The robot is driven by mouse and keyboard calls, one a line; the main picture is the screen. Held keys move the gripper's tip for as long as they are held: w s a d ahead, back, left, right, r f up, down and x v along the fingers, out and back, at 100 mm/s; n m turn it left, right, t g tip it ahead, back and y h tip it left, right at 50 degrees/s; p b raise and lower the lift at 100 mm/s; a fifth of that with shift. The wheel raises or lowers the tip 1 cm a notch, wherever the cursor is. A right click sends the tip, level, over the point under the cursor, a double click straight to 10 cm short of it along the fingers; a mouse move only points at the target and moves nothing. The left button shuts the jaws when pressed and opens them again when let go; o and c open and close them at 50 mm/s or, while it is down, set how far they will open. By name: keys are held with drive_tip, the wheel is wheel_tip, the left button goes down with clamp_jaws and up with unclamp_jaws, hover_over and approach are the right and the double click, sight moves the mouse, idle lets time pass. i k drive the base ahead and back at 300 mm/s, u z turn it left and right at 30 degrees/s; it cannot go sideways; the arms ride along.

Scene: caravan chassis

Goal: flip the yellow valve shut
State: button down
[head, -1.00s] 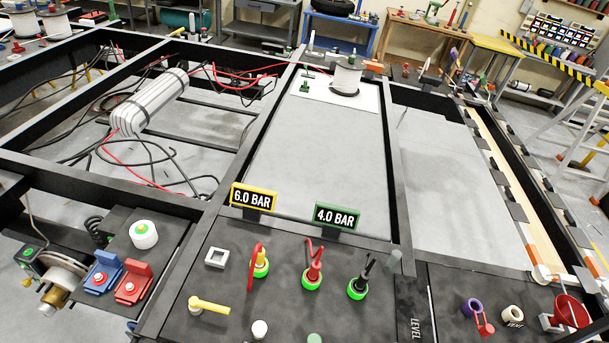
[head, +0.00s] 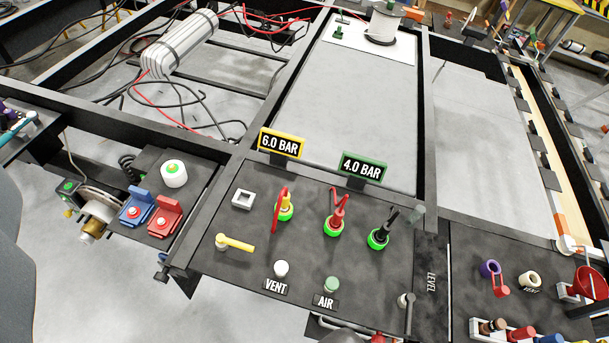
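The yellow valve (head: 236,243) is on the left part of the dark panel (head: 300,255). It has a pale round body and a yellow lever that points to the right and slightly down. Nothing covers it. My gripper is not in the head view, so its state and its distance from the valve do not show.
A white square socket (head: 243,199) sits behind the valve. Red, yellow and black fittings in green rings stand to the right. A white VENT knob (head: 281,268) and a green AIR knob (head: 331,285) are in front. Yellow 6.0 BAR (head: 282,143) and green 4.0 BAR (head: 363,168) signs stand behind.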

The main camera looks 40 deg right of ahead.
sight(221, 238)
drive_tip(key=z, duration=0.05)
drive_tip(key=k, duration=0.65)
drive_tip(key=z, duration=0.35)
drive_tip(key=i, duration=1.45)
drive_tip(key=u, duration=0.5)
